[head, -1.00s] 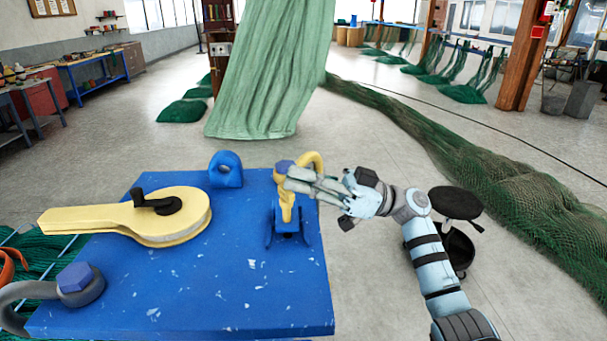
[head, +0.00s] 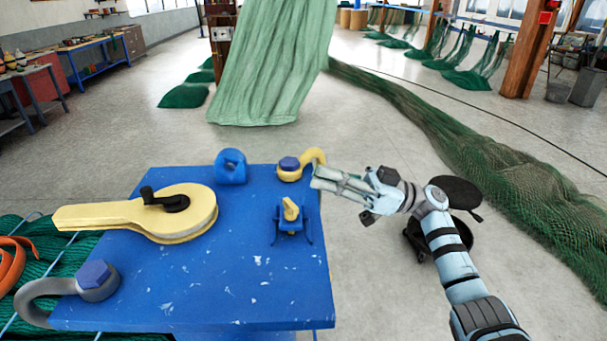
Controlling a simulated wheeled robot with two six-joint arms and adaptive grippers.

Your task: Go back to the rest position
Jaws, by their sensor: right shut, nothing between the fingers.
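My right gripper (head: 326,184) is shut and empty, just off the right edge of the blue table (head: 205,275). Its arm comes in from the lower right. To the left of its fingertips, apart from them, a yellow hook-shaped piece with a blue bolt head (head: 289,165) sits at the table's back right corner. A small blue bracket with a yellow top (head: 290,212) stands in front of that piece, clear of the gripper. My left gripper is not in view.
A yellow block with a black crank (head: 175,213), a blue lug (head: 231,167) and a grey shackle with a blue bolt (head: 95,278) are on the table. A black stool (head: 455,192) stands at the right. Green netting (head: 490,165) lies along the right floor. Open floor lies behind the table.

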